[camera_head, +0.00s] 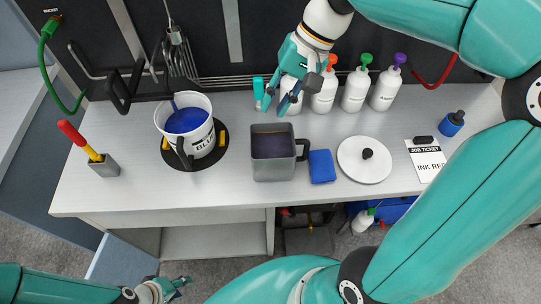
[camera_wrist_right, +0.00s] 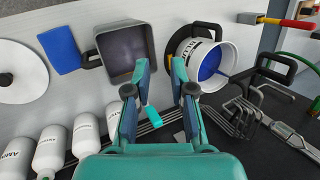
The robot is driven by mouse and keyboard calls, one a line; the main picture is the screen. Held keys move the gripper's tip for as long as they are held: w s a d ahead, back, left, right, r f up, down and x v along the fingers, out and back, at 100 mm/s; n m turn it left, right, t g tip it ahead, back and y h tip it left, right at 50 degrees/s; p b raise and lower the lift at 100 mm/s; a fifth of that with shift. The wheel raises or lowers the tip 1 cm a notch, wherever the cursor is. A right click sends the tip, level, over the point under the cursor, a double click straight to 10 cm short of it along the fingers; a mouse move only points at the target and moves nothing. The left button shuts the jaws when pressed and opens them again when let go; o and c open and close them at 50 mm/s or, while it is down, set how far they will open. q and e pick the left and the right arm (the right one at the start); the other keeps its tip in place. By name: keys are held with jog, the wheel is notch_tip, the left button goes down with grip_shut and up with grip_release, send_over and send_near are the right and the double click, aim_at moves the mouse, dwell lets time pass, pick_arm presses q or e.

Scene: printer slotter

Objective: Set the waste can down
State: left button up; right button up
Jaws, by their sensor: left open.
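The waste can appears to be the grey square can (camera_head: 273,168) with a dark inside and a side handle. It stands upright on the bench, and it also shows in the right wrist view (camera_wrist_right: 126,52). My right gripper (camera_head: 276,103) is open above the back of the bench, behind the can and apart from it. In the right wrist view its two fingers (camera_wrist_right: 161,78) are spread, with a small teal-handled tool (camera_wrist_right: 149,112) seen between and beyond them. My left gripper (camera_head: 174,287) is open and empty at the bottom, in front of the bench.
A white bucket of blue ink (camera_head: 200,138) stands on a dark round pad left of the can. A blue sponge (camera_head: 321,166) and round lid (camera_head: 365,159) lie to its right. Several white bottles (camera_head: 355,92) line the back. The front bench strip (camera_head: 200,198) is clear.

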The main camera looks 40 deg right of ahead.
aim_at(306, 144)
jog(key=s+d+f+g+h+b, duration=0.2)
jog(key=d+h, duration=0.3)
jog(key=d, duration=0.4)
jog(key=shift+n+t, duration=0.3)
jog(key=f, duration=0.5)
jog(key=f+b, duration=0.1)
jog(key=f, duration=0.5)
jog(key=shift+w+a+f+b, duration=0.15)
jog(key=shift+a+f+b, duration=0.05)
jog(key=shift+f+b, duration=0.1)
jog(key=shift+s+a+f+p, duration=0.1)
jog(key=shift+f+p, duration=0.1)
jog(key=shift+f, duration=1.2)
jog(key=shift+s+a+f+p, duration=0.1)
jog(key=shift+f+p, duration=0.1)
jog(key=shift+f, duration=1.2)
grip_shut()
jog(key=shift+r, duration=0.1)
